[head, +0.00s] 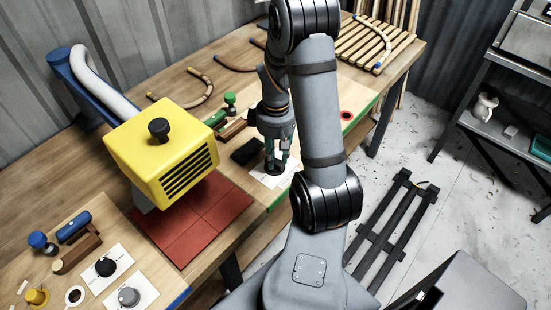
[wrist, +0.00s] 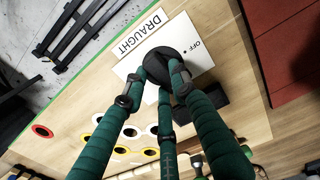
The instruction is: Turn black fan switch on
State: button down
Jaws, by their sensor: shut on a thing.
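The black fan switch is a round black knob (wrist: 166,62) on a white plate (wrist: 205,52). Next to it is a label reading DRAUGHT (wrist: 140,32), and the word OFF with a small dot is printed on the plate. My gripper (wrist: 161,76) has green wrapped fingers closed around the knob's rim in the wrist view. In the head view my gripper (head: 276,160) points down onto the knob, over the white plate (head: 287,178) near the table's front edge. The knob's own pointer mark cannot be made out.
A yellow vented box (head: 160,145) stands left of my gripper above red tiles (head: 185,240). A black block (head: 247,152) lies close beside the plate. Other knobs, one black (head: 106,266) and one grey (head: 129,296), sit at the lower left. Coloured rings (wrist: 130,131) mark the bench.

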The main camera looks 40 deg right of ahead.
aim_at(276, 159)
jog(key=shift+m, duration=0.5)
jog(key=shift+s+b, duration=0.1)
jog(key=shift+b, duration=0.2)
jog(key=c, duration=1.4)
grip_release()
notch_tip(276, 159, up, 12)
